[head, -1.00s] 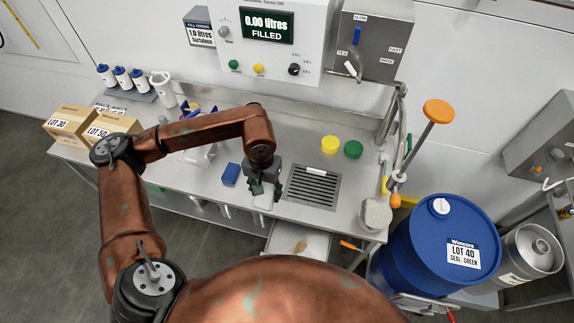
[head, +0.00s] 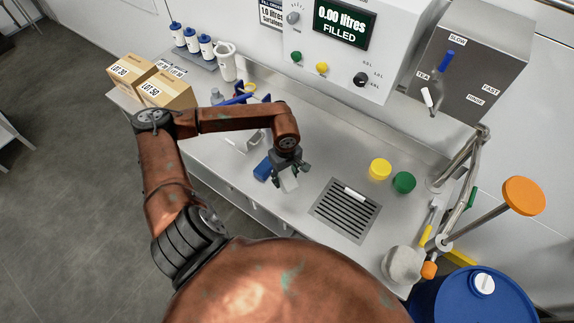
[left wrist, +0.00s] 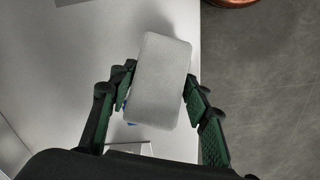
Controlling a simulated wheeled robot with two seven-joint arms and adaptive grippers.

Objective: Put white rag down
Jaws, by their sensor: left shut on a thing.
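The white rag (head: 289,184) is a pale, flat, rounded rectangular pad. My left gripper (head: 287,176) is shut on it above the front part of the steel counter (head: 225,172), between a small blue block and the drain grate. In the left wrist view the rag (left wrist: 160,82) lies between the two green-padded fingers of my left gripper (left wrist: 160,88), slightly tilted. There the counter is behind it on the left and the floor on the right. I cannot tell whether the rag touches the counter. My right gripper is not in view.
The blue block (head: 263,170) is just left of the gripper. The drain grate (head: 345,210), with a white piece on it, is to the right. Yellow (head: 380,169) and green (head: 404,182) lids stand behind. Cardboard boxes (head: 166,93) are at far left, a blue drum (head: 470,300) at lower right.

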